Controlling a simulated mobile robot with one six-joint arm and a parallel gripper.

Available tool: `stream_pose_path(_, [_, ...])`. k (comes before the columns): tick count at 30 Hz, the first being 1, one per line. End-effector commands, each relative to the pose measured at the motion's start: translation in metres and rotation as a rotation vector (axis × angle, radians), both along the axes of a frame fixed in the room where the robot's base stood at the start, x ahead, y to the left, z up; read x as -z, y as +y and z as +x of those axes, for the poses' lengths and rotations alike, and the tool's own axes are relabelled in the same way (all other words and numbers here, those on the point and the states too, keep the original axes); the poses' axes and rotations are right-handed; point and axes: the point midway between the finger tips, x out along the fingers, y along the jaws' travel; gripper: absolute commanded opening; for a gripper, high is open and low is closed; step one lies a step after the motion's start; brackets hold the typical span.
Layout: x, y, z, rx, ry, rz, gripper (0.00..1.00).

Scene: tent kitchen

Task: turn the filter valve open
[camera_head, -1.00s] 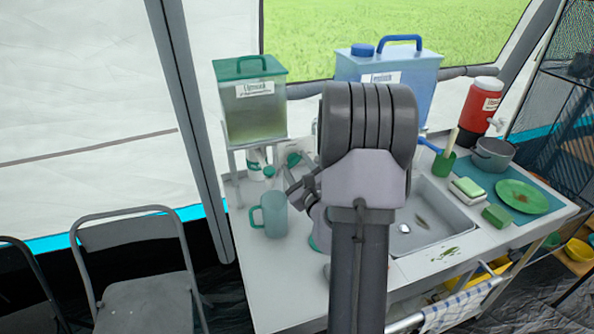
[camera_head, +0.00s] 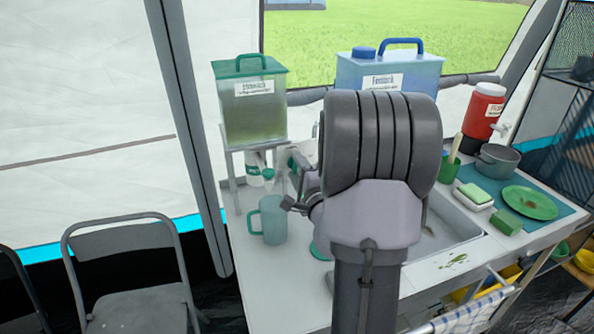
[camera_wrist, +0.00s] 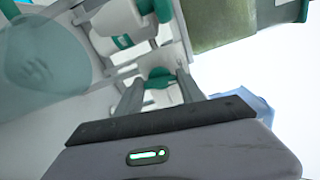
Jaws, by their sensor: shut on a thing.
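The filter tank (camera_head: 252,112) has a green lid and murky greenish water and stands on a white stand at the back left of the counter. In the wrist view, the green filter valve handle (camera_wrist: 160,74) sits between my gripper's (camera_wrist: 158,88) fingertips, which are shut on it. White filter fittings with green parts (camera_wrist: 113,25) are just beyond it. In the head view my arm hides most of the gripper, and only its side shows below the tank. Whether the valve is open or closed I cannot tell.
A teal mug (camera_head: 272,222) stands on the counter in front of the filter stand, close to my gripper. A blue container (camera_head: 420,82) stands behind my arm. The sink (camera_head: 450,228), a green plate (camera_head: 530,202) and a red jug (camera_head: 484,110) are to the right.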

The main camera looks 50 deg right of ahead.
Motion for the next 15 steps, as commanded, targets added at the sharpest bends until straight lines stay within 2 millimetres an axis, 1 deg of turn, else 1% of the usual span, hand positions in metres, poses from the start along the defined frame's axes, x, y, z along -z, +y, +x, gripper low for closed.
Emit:
stream_pose_path(7, [-0.0021,-0.0006,0.0003,0.001,0.045,-0.092,0.05])
stream_pose_path(15, [-0.0022,-0.0008,0.0004,0.002,0.064,-0.129,0.05])
